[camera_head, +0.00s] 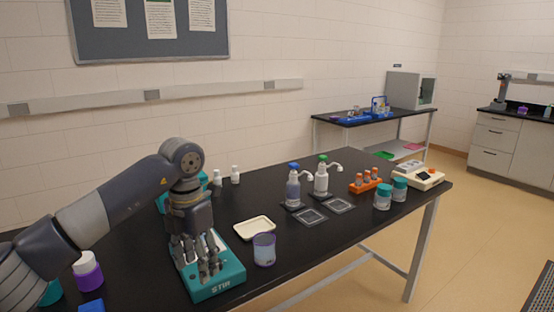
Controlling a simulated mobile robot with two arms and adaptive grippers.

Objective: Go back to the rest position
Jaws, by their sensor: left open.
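My left gripper (208,264) points down over the teal stir plate (227,283), with its fingers spread and nothing visible between them. Its fingers hide part of the plate's top, and I cannot tell whether they touch it. The left arm comes in from the left over the black table. My right gripper is not in view. A clear, purplish beaker (264,250) stands just right of the stir plate. A cream tray (254,228) lies behind the beaker.
Blue-topped (293,190) and green-topped (321,180) tap bottles stand mid-table behind two square pads. An orange rack (368,186), teal-lidded jars (382,199) and a white device (422,179) fill the right end. A purple bottle (88,276) stands near the arm. The front right tabletop is clear.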

